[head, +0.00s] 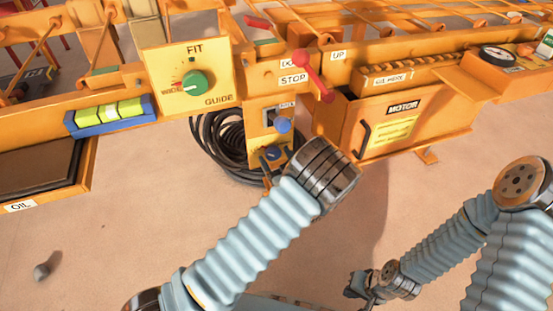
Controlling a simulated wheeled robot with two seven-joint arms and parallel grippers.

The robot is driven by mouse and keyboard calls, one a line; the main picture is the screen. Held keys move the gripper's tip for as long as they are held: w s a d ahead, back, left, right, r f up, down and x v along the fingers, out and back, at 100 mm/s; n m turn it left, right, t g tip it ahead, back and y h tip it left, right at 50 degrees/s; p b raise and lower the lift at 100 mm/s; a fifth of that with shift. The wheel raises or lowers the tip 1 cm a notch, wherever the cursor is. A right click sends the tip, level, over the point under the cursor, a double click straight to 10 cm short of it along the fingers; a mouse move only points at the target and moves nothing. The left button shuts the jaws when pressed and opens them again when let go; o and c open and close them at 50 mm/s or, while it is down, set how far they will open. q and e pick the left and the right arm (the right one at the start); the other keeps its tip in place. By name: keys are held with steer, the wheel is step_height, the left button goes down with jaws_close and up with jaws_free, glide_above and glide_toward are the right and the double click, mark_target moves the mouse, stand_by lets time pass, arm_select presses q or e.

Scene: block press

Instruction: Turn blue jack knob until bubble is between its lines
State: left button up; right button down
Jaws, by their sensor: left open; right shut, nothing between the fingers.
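A blue round knob (283,125) sits on the orange panel under a small label too small to read surely. A second, darker blue round part (272,153) is just below it. My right gripper (358,287) is shut and empty, low over the floor.
A green knob (194,82) on the FIT guide plate, a red lever (314,76) by STOP, and the orange motor box (405,120) surround the panel. A black coiled hose (222,140) hangs left of it. An oil tray (80,185) stands at left.

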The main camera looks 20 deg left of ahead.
arm_select(q)
steer(key=c, duration=1)
steer(key=shift+f+n+b, duration=0.2)
steer(key=shift+n+b, duration=0.6)
steer(key=shift+b, duration=0.25)
steer(key=shift+r, duration=0.2)
steer(key=o, duration=1)
